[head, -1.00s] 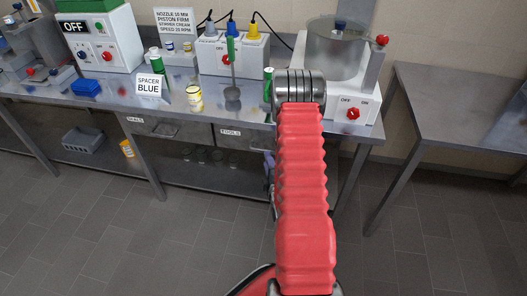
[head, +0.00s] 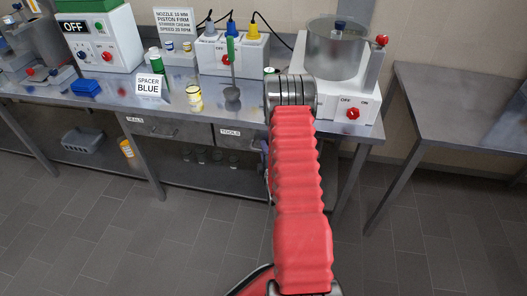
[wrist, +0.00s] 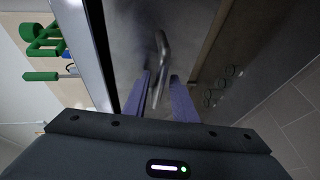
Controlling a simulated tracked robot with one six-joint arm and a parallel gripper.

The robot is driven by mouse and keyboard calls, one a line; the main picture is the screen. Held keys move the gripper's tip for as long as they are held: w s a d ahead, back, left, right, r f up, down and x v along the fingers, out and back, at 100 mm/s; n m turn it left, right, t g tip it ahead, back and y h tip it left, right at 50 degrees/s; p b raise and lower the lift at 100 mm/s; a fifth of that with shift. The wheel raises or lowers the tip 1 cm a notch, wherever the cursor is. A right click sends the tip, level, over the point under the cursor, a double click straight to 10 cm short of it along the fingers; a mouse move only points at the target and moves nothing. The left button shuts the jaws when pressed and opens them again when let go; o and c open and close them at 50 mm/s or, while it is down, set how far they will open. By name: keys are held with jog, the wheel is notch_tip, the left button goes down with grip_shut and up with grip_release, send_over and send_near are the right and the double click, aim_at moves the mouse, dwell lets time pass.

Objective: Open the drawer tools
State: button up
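The tools drawer (head: 232,139) is under the bench top, with a white TOOLS label on its front. It looks shut, and my arm hides its right part in the head view. In the wrist view the drawer front (wrist: 135,35) is a grey metal face with a bar handle (wrist: 161,45). My gripper (wrist: 160,76) is open, its two purple fingers on either side of the handle's near end. I cannot tell whether either finger touches the handle. In the head view my gripper is mostly hidden behind the arm.
The seals drawer (head: 160,129) is to the left. Several small jars stand on the lower shelf (head: 190,176). The floor in front is clear.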

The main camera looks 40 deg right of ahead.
grip_shut()
jog(key=shift+s+a+f, duration=0.1)
jog(key=shift+a, duration=0.05)
dwell(0.4)
